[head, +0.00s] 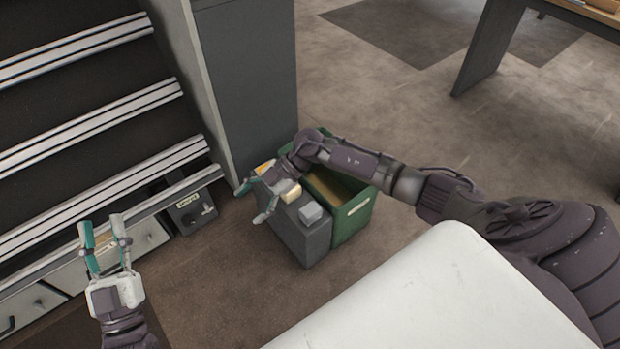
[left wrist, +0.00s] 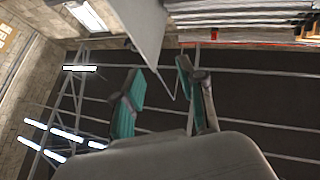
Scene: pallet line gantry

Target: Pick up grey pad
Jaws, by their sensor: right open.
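A small light grey block (head: 311,214), which looks like the grey pad, sits on top of a dark grey box (head: 318,243) near its front right corner. My right gripper (head: 252,203) is open over the left side of that box, left of the block and apart from it. A tan block (head: 291,192) shows between the right gripper and the grey block; I cannot tell exactly what it rests on. My left gripper (head: 102,226) is open and empty in front of the shelf rack, and its spread fingers show in the left wrist view (left wrist: 165,80).
A green bin (head: 348,220) stands against the dark grey box on its right. A tall grey cabinet (head: 247,85) rises behind them. A slatted rack (head: 90,115) and a small black box (head: 190,211) are at the left. The floor at the upper middle is clear.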

